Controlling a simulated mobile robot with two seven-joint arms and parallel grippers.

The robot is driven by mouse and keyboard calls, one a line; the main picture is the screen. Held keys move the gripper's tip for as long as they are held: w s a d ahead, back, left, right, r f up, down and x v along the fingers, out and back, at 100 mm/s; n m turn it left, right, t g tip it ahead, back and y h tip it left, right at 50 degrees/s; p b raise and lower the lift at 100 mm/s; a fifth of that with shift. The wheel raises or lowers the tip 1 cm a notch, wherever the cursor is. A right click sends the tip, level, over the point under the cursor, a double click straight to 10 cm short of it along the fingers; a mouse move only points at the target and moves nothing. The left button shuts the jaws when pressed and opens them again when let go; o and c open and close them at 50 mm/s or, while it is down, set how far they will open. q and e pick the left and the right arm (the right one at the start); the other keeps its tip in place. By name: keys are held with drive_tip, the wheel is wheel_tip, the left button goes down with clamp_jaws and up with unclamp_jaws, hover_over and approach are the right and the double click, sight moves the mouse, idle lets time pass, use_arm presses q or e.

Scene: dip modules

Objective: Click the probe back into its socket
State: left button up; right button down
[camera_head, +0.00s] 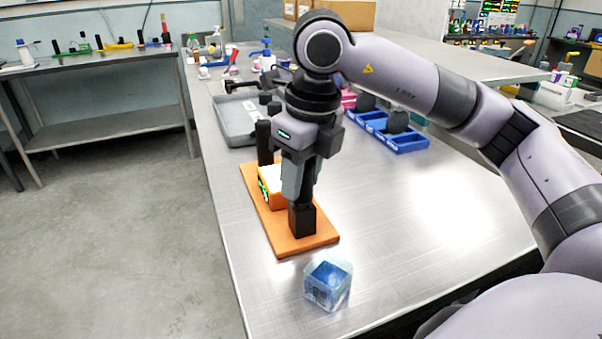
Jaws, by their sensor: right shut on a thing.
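An orange board (282,243) lies on the metal table and carries an orange box (271,188) with a green-lit display face. A dark upright block (302,222), which looks like the socket, stands on the front part of the board. My right gripper (299,194) points straight down over this block. It is shut on what looks like the probe, mostly hidden between the fingers. The probe and the block look lined up, but I cannot tell how deep the probe sits. My left gripper is not in view.
A clear bluish cube-shaped container (329,284) stands just in front of the board. A grey tray (237,122) and blue bins (399,139) lie farther back. Bottles and tools crowd the far end. The table to the right is clear.

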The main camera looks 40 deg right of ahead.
drive_tip(key=shift+f+b, duration=0.35)
drive_tip(key=shift+f, duration=0.1)
idle(0.3)
drive_tip(key=shift+c, duration=0.6)
unclamp_jaws()
